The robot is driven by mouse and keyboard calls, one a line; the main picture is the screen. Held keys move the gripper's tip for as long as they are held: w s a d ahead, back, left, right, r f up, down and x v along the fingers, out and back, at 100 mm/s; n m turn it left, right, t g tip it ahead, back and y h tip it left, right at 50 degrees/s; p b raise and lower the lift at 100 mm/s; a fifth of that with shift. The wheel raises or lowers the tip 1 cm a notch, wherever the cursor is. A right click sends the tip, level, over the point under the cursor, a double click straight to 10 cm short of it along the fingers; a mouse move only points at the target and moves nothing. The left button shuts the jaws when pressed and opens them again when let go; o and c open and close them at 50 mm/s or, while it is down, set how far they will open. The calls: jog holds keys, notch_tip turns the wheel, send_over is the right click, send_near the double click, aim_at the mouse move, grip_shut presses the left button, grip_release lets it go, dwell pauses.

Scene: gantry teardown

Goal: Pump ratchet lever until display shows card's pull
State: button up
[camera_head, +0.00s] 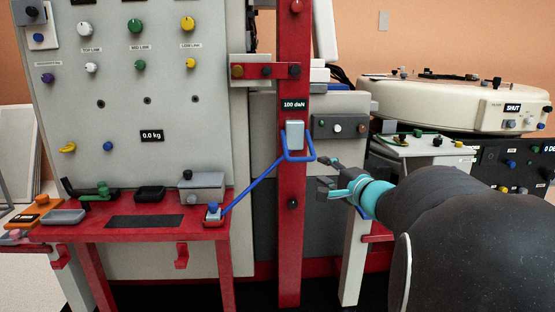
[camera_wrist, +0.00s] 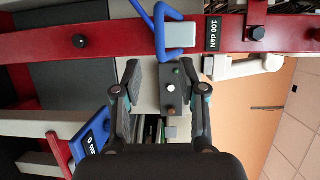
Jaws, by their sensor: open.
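A red upright post (camera_head: 292,230) carries a small dark display (camera_head: 294,105) reading "100 daN". Below the display is a light grey block (camera_head: 295,134), with a blue triangular loop (camera_head: 299,158) around its lower part. A blue bar or strap (camera_head: 250,187) runs from the loop down left to a small block (camera_head: 213,212) on the red table. I cannot tell which part is the ratchet lever, and no card is clearly readable. My gripper (camera_head: 324,176) is open and empty, just right of the post. The wrist view shows the display (camera_wrist: 213,34), block (camera_wrist: 181,38) and loop (camera_wrist: 164,22) beyond the fingertips.
A grey panel (camera_head: 125,170) with knobs and a "0.0 kg" readout stands left. The red table (camera_head: 75,234) holds several small items. A cream machine (camera_head: 450,98) marked "SHUT" is at right. A small button box (camera_head: 340,126) sits behind the post.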

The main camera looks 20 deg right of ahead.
aim_at(305, 160)
jog(key=w, duration=0.3)
jog(key=w+a, duration=0.1)
jog(key=w, duration=0.3)
jog(key=w+p, duration=0.1)
jog(key=w, duration=0.2)
jog(key=shift+w+a+f, duration=0.15)
jog(key=shift+w+f, duration=0.1)
jog(key=shift+w, duration=0.15)
grip_shut()
